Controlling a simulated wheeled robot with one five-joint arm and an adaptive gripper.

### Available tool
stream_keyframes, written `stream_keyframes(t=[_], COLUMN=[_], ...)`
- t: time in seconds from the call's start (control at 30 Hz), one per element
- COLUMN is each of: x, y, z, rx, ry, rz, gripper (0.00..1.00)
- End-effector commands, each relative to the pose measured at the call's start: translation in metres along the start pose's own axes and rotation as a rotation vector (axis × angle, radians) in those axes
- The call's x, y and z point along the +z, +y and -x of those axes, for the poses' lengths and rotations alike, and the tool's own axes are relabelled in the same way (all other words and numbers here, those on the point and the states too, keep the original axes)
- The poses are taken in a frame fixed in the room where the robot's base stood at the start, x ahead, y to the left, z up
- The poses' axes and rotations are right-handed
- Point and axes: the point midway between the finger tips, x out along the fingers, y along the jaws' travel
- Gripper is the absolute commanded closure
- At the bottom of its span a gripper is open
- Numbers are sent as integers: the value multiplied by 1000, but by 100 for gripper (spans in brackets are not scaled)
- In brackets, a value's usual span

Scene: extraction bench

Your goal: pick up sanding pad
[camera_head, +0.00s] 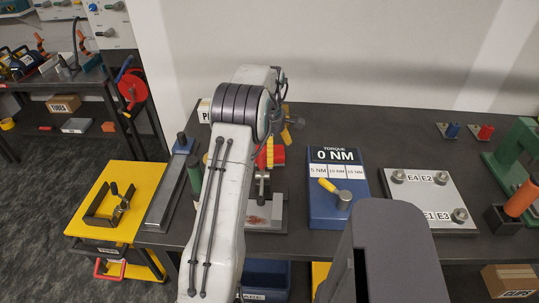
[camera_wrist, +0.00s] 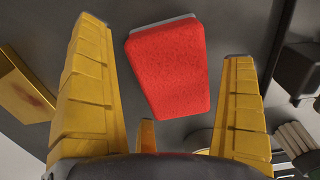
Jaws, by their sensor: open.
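The sanding pad is a red, rough-faced block (camera_wrist: 168,70) with a thin grey edge along its far side. In the wrist view it lies on the dark bench top between my gripper's (camera_wrist: 164,42) two yellow fingers, apart from both. My gripper is open and empty. In the head view the yellow fingers (camera_head: 278,146) show just right of my arm, above the bench. A red part of the pad (camera_head: 279,157) shows behind them; the rest is hidden by the fingers and my arm.
A blue torque tester (camera_head: 338,210) stands right of the pad, with a bolted plate (camera_head: 428,183) beyond it. A grey rail (camera_head: 168,200) and a yellow cart (camera_head: 90,215) are at left. The wall closes off the bench's back.

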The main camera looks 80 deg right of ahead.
Motion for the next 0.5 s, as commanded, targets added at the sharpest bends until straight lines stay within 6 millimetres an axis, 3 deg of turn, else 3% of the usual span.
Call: stream_keyframes(t=[0.27, 0.5], x=[0, 0], y=[0, 0], z=[-3, -2], rx=[0, 0], ry=[0, 0], rz=[0, 0], gripper=[0, 20])
